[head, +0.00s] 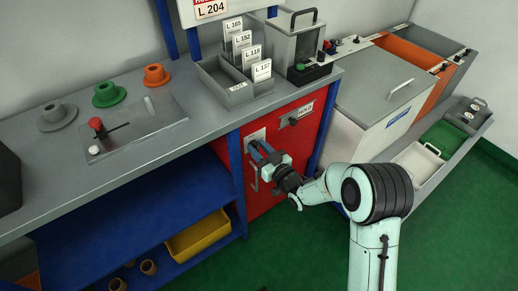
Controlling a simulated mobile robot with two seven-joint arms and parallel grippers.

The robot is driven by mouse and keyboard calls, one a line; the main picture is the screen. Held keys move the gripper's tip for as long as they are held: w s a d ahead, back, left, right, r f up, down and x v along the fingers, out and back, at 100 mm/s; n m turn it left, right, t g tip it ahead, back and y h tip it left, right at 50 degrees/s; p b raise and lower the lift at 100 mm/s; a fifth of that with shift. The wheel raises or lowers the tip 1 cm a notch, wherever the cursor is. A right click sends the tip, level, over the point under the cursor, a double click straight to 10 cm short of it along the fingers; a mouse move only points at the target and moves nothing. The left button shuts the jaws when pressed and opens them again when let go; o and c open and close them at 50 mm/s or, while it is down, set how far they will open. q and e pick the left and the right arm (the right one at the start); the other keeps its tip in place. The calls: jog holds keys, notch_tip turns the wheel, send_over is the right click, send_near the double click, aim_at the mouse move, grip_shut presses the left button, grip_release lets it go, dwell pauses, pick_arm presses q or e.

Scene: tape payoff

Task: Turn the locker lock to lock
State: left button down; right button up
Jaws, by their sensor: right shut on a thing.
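The red locker (311,138) is under the right part of the grey bench. A light lock plate (254,136) sits near its upper left corner. My right gripper (258,150) reaches in from the right and is shut at this plate, on the locker lock. The fingers hide the lock's turning part, so its angle cannot be told. A pale upright handle (252,177) shows just below the gripper. A dark knob (293,121) with a small label sits further right on the locker front. My left gripper is not in view.
The bench top (145,150) above holds a grey tray (236,88) with label cards, a clear-sided box (295,45) and coloured spools. A yellow bin (199,235) stands on the blue lower shelf. A white chest (375,105) stands to the right. Green floor is free in front.

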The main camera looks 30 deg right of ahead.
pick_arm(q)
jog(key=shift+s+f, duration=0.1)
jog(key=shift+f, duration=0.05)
pick_arm(e)
jog(key=m+b, duration=0.1)
jog(key=m, duration=0.1)
jog(key=shift+d+m, duration=0.1)
jog(key=shift+m, duration=0.3)
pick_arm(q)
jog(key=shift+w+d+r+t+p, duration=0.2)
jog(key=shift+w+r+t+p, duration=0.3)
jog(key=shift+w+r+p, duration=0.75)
pick_arm(e)
jog(key=shift+d+f+m, duration=0.1)
jog(key=shift+f+m, duration=0.05)
jog(key=shift+m, duration=2.4)
jog(key=shift+d+f+m, duration=0.1)
jog(key=shift+m, duration=2.4)
jog(key=shift+d+f+m, duration=0.1)
jog(key=shift+f+m, duration=0.05)
jog(key=shift+m, duration=2.4)
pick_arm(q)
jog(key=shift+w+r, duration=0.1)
